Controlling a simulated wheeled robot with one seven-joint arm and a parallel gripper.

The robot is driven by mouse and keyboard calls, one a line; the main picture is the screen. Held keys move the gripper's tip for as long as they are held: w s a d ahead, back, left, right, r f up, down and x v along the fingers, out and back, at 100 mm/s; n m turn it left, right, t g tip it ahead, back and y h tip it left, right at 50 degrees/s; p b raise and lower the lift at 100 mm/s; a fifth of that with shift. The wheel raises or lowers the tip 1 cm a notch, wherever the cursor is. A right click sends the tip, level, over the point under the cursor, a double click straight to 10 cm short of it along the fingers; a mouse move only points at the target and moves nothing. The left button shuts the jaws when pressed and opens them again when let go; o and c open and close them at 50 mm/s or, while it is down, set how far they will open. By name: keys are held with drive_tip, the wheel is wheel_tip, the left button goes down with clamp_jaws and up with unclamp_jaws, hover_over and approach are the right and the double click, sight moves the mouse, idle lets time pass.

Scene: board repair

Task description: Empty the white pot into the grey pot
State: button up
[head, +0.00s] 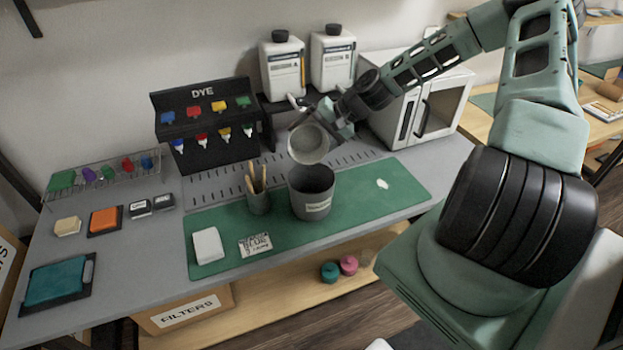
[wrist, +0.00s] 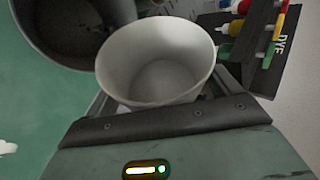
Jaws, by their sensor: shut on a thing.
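The white pot (head: 308,144) is tilted above the grey pot, its open mouth facing the head camera. My gripper (head: 336,124) is shut on it from behind and to the right. In the wrist view the white pot (wrist: 160,62) sits between my gripper's fingers (wrist: 155,100), and its pale inside looks empty. The grey pot (head: 312,193) stands upright on the green mat (head: 400,190), with a label on its front. In the wrist view the grey pot (wrist: 70,30) is beside and partly behind the white pot. Its dark inside shows no clear contents.
A cup of wooden sticks (head: 258,195) stands close left of the grey pot. A white block (head: 208,246) and a printed card (head: 256,245) lie on the mat. The dye rack (head: 205,125), two white bottles (head: 283,68) and a white cabinet (head: 420,105) stand behind. A white patch (head: 383,184) lies right.

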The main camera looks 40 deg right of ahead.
sight(313, 159)
drive_tip(key=shift+f+b, duration=0.15)
drive_tip(key=shift+b, duration=0.25)
drive_tip(key=shift+s, duration=0.1)
drive_tip(key=shift+s+a+r+t, duration=0.2)
drive_tip(key=shift+r+t, duration=0.1)
drive_tip(key=shift+s+a+r+n+t+h+b, duration=0.4)
drive_tip(key=shift+s+r+n+t+b, duration=0.15)
drive_tip(key=shift+s+r, duration=0.25)
drive_tip(key=shift+f, duration=0.1)
drive_tip(key=shift+s+a+f+n+t+h+b, duration=0.2)
drive_tip(key=shift+s+f+n+t+h+b, duration=0.25)
drive_tip(key=shift+b, duration=0.6)
drive_tip(key=shift+a+r+t, duration=0.1)
drive_tip(key=shift+r+t, duration=0.2)
drive_tip(key=shift+t, duration=0.1)
